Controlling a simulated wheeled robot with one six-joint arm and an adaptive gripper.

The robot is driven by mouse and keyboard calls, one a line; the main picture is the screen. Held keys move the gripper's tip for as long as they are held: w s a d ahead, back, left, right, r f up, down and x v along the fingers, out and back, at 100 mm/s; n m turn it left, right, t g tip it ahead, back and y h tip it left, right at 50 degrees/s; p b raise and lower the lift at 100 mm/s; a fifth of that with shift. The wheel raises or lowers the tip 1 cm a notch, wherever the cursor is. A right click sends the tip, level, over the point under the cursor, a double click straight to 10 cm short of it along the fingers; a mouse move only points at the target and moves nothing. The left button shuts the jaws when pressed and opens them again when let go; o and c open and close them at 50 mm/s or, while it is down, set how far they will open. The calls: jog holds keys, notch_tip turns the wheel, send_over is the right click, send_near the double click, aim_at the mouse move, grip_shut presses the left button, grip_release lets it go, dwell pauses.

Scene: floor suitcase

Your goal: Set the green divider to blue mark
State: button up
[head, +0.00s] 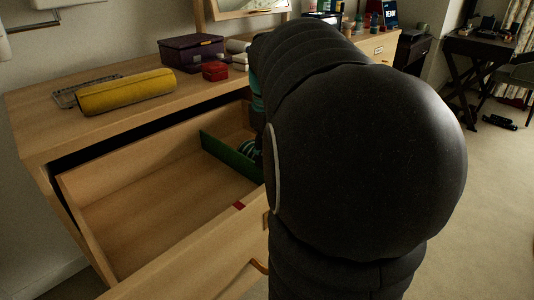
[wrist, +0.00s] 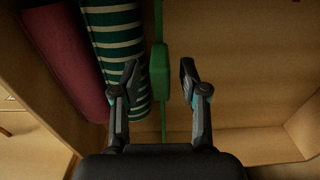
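The green divider (head: 228,157) stands upright across the open drawer in the head view. In the wrist view the divider (wrist: 159,70) runs between my fingertips, with a thicker block on it. My gripper (wrist: 158,72) is open, one finger on each side of the divider, with gaps to both sides. The left finger overlaps a striped roll. In the head view my arm hides the gripper. I see no blue mark in either view.
The drawer (head: 135,200) is bare left of the divider in the head view. A green-and-white striped roll (wrist: 115,45) and a maroon roll (wrist: 65,50) lie beside the divider. A yellow case (head: 126,91), purple box (head: 191,52) and red box (head: 215,71) sit on the dresser top.

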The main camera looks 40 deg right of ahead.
jog(key=shift+r, duration=0.1)
notch_tip(320, 180, up, 12)
dwell(0.6)
jog(key=shift+a, duration=0.1)
dwell(0.4)
